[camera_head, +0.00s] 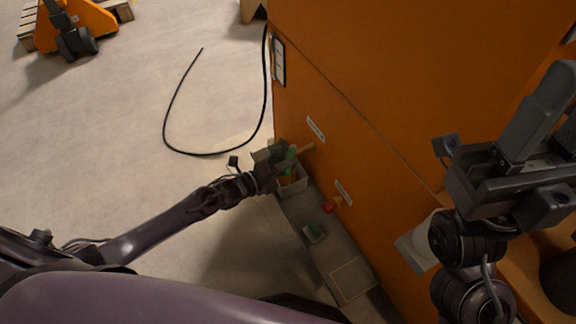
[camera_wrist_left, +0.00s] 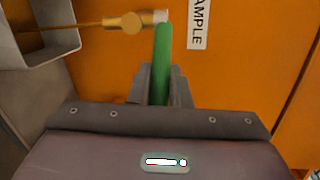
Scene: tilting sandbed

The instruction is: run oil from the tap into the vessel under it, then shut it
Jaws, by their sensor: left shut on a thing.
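The brass tap (camera_wrist_left: 125,23) juts from the orange wall, and its green lever (camera_wrist_left: 164,55) is between the jaws of my left gripper (camera_wrist_left: 162,85). My left gripper is shut on that lever; in the head view it is (camera_head: 279,156) close to the wall, above the vessel. A thin yellow stream of oil (camera_wrist_left: 70,23) runs from the tap to the grey vessel (camera_wrist_left: 45,48). The vessel (camera_head: 297,187) stands on the ledge against the wall in the head view, partly behind my gripper; its oil level is unclear. My right gripper (camera_head: 545,110) is raised at the right, away from the tap.
A label (camera_head: 315,129) is on the orange wall. A black cable (camera_head: 190,152) lies on the floor. An orange pallet truck (camera_head: 78,25) stands far left.

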